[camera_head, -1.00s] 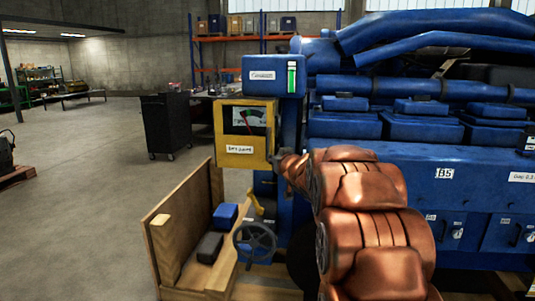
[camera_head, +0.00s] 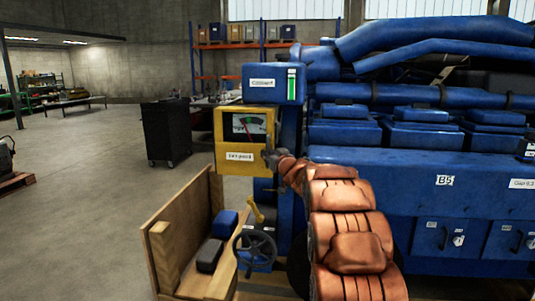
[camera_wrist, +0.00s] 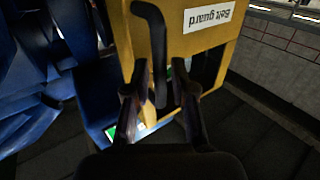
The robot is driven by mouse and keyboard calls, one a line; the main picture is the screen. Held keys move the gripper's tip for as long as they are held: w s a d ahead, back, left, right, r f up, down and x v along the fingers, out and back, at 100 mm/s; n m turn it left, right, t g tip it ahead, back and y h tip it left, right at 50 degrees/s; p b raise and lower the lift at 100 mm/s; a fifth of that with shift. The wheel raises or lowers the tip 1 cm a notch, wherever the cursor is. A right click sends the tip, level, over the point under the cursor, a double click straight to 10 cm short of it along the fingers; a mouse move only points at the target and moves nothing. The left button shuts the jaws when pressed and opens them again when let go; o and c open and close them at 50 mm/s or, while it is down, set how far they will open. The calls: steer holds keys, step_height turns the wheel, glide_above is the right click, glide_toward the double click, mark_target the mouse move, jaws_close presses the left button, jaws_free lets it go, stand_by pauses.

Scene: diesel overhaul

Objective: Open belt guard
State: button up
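The yellow belt guard (camera_head: 234,166) is a box on the left end of the blue engine, with a gauge window and a white label. In the wrist view the belt guard (camera_wrist: 213,50) appears upside down, with its label readable and a dark bent handle (camera_wrist: 150,20) standing out from its face. My gripper (camera_head: 271,158) is at the guard's right side. In the wrist view my gripper (camera_wrist: 157,92) has its two fingers apart, with the handle's end between them. I see gaps beside the handle, so the fingers do not look closed on it.
A blue box with a green indicator (camera_head: 270,83) sits above the guard. A handwheel (camera_head: 255,249) and a yellow lever (camera_head: 256,209) are below it. A wooden crate (camera_head: 160,260) stands at lower left. A black cabinet (camera_head: 166,131) stands behind on open floor.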

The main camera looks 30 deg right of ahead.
steer(key=shift+w, duration=0.85)
jaws_close()
